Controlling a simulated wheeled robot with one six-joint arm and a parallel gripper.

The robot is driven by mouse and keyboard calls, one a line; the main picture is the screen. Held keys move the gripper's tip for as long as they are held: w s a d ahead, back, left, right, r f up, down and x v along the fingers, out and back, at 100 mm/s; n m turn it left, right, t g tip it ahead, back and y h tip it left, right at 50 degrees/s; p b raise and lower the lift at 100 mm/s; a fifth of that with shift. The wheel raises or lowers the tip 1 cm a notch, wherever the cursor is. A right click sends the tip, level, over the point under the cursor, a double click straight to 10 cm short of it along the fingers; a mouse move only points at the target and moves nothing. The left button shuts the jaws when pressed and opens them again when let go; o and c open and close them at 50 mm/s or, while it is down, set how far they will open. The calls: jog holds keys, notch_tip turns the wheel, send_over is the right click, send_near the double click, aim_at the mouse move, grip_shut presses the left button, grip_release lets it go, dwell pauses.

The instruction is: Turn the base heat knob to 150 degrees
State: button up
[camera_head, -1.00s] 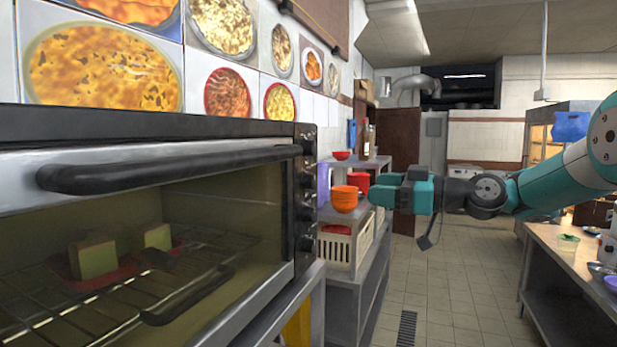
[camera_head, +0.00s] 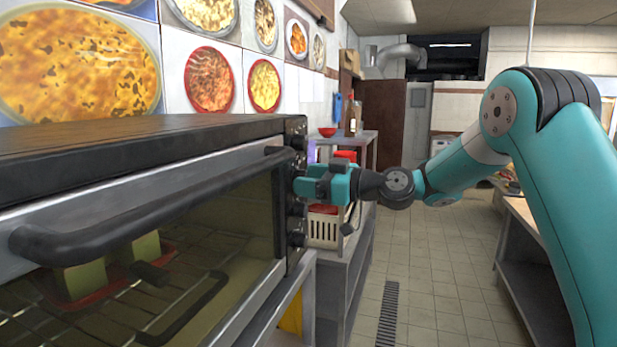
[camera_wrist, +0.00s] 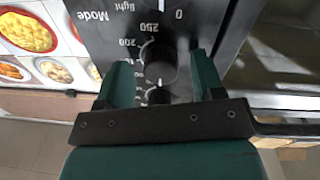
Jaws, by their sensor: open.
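The oven's control panel (camera_head: 297,262) carries a column of black knobs. In the head view my gripper (camera_head: 304,186) is at this panel and hides part of the column. In the wrist view a black heat knob (camera_wrist: 158,62) lies between the two green fingers of my gripper (camera_wrist: 160,66). The fingers are open, one on each side, and I cannot tell whether they touch it. The numbers 200 and 250 show upside down around this knob. Its name cannot be read, and its exact setting is unclear. Part of another knob (camera_wrist: 158,96) shows just below it in the wrist view.
The oven handle (camera_head: 150,205) sticks out along the glass door, left of the panel. A shelf (camera_head: 345,265) with a white basket (camera_head: 323,230) stands beyond the oven. Open tiled floor lies right of it, with a counter (camera_head: 520,235) on the far right.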

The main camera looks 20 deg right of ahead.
jog(key=shift+c, duration=0.2)
jog(key=c, duration=0.9)
jog(key=shift+m, duration=0.3)
jog(key=shift+r+m+g+p, duration=0.1)
jog(key=shift+m+g+p, duration=0.25)
jog(key=shift+m, duration=3.3)
jog(key=shift+m+g+p, duration=0.15)
jog(key=shift+m+p, duration=0.4)
jog(key=shift+m, duration=3.1)
